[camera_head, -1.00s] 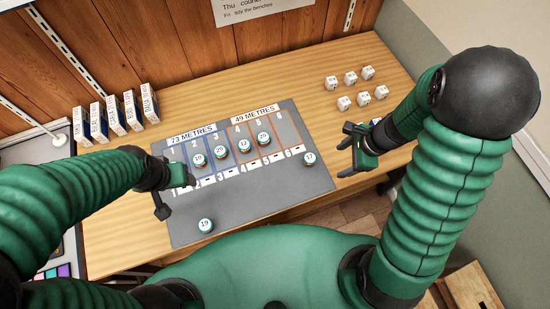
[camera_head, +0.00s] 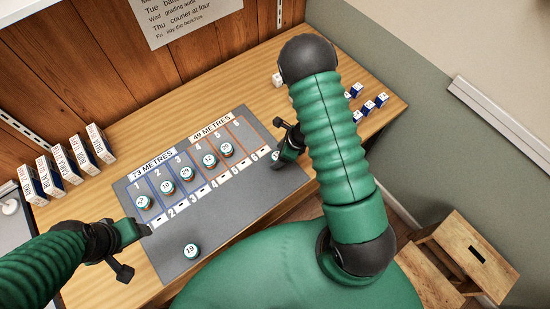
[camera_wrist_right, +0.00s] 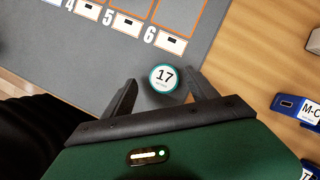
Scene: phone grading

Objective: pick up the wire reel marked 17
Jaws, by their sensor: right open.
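The wire reel marked 17 (camera_wrist_right: 163,78), a round piece with a white top and teal rim, lies upright on the grey mat near its right edge. In the wrist view it sits between and just beyond the fingertips of my right gripper (camera_wrist_right: 161,90), with a gap to each finger. In the head view my right gripper (camera_head: 279,142) is at the mat's right edge and largely hides this reel. My left gripper (camera_head: 135,248) is empty over the mat's left edge, its fingers spread.
The grey mat (camera_head: 225,210) has numbered lanes holding several similar reels (camera_head: 186,173). A reel marked 19 (camera_head: 192,251) lies at its front. Upright boxes (camera_head: 60,166) stand back left. White-and-blue cubes (camera_head: 382,99) stand right, partly behind my right arm. A wooden stool (camera_head: 470,245) is below.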

